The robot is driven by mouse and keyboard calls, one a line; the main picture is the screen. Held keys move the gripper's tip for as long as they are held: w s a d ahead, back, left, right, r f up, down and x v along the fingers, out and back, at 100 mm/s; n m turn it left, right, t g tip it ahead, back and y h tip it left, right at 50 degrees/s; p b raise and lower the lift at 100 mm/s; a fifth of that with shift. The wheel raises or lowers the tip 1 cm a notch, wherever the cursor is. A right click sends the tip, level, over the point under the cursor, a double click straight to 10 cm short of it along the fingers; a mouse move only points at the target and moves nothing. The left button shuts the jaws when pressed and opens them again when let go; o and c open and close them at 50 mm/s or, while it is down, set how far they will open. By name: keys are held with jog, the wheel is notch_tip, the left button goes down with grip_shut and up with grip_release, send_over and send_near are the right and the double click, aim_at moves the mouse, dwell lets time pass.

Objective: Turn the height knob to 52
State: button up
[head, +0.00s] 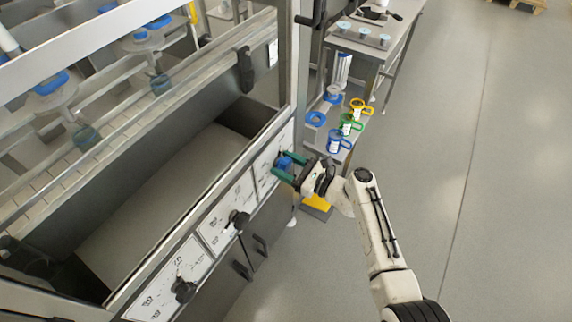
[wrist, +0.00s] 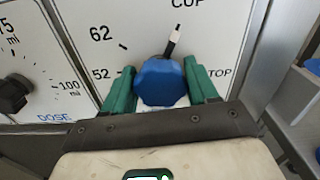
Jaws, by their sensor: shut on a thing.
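The blue height knob (wrist: 160,82) sits on a white panel marked CUP, 62, 52 and STOP in the wrist view. Its black pointer with a white tip points up and slightly right, toward CUP, away from the 52 mark (wrist: 103,73) at its left. My gripper (wrist: 161,86) has its green fingers on both sides of the knob and is shut on it. In the head view the knob (head: 284,162) shows between the fingers of my gripper (head: 281,166), at the right end of the machine's front panel. The fingers hide part of its sides.
A black dose knob (wrist: 14,92) is left of the height knob. In the head view, two more black knobs (head: 238,220) (head: 183,289) sit along the front. Blue, green and yellow jugs (head: 340,141) stand on a side table to the right. Open floor lies right of my arm.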

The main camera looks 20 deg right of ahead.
jog(key=c, duration=0.4)
jog(key=shift+n+b, duration=0.3)
jog(key=n+b, duration=0.1)
jog(key=n, duration=0.1)
jog(key=n+b, duration=0.2)
jog(key=shift+f+n, duration=0.2)
jog(key=shift+n, duration=0.2)
jog(key=n+b, duration=0.4)
jog(key=n, duration=0.1)
jog(key=shift+s+a+f, duration=0.1)
jog(key=shift+f, duration=0.05)
jog(key=n+b, duration=0.6)
jog(key=shift+f+n, duration=0.15)
jog(key=shift+n, duration=0.15)
jog(key=n+b, duration=0.4)
jog(key=shift+c, duration=0.2)
jog(key=shift+n+b, duration=0.7)
jog(key=shift+n, duration=0.1)
